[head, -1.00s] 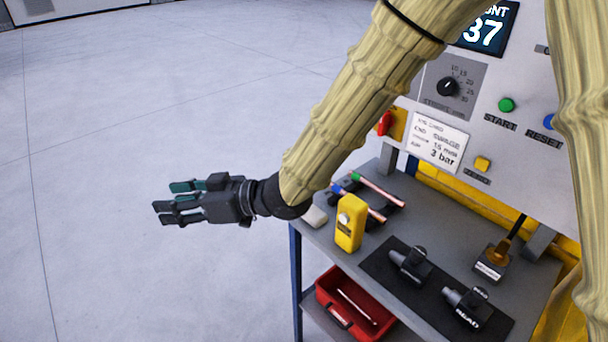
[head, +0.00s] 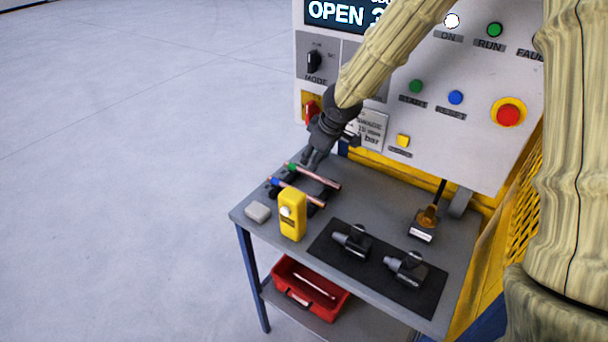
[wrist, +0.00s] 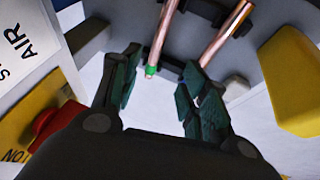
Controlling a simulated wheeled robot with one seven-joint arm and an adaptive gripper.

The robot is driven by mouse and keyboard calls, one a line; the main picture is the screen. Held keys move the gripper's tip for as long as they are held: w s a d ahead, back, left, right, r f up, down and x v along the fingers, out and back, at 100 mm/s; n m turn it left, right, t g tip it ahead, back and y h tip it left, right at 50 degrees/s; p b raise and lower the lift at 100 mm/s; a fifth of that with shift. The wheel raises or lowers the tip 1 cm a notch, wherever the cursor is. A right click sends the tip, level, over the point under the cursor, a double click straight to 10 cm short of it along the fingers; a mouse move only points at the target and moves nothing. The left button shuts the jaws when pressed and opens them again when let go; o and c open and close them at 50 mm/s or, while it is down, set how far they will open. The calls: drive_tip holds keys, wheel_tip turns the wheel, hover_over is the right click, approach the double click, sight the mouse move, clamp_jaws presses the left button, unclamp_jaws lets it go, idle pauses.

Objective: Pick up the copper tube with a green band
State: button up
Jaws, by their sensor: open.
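The copper tube with a green band (head: 318,177) lies on a dark holder at the back left of the grey bench. In the wrist view its green-banded end (wrist: 151,71) shows between my fingertips, farther off than they are. A second copper tube, with a blue band (head: 300,194), lies beside it on the holder; in the wrist view this other tube (wrist: 227,35) runs past the right finger, which hides its near end. My gripper (head: 308,160) is open and empty, pointing down near the green-banded end. In the wrist view its two fingers (wrist: 157,95) stand apart.
A yellow device (head: 293,215) and a small grey block (head: 257,212) stand near the tubes. A black mat (head: 380,278) holds two dark tools. The machine panel (head: 470,140) rises behind, with a red switch (head: 311,112) close to my gripper. A red bin (head: 290,290) sits below.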

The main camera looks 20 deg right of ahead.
sight(307, 172)
drive_tip(key=shift+p+x, duration=1)
drive_tip(key=shift+x, duration=2.6)
drive_tip(key=shift+w+p+x, duration=0.25)
drive_tip(key=shift+p+x, duration=0.15)
drive_tip(key=shift+x, duration=1.3)
drive_tip(key=shift+d+r, duration=0.1)
drive_tip(key=shift+d, duration=0.1)
clamp_jaws()
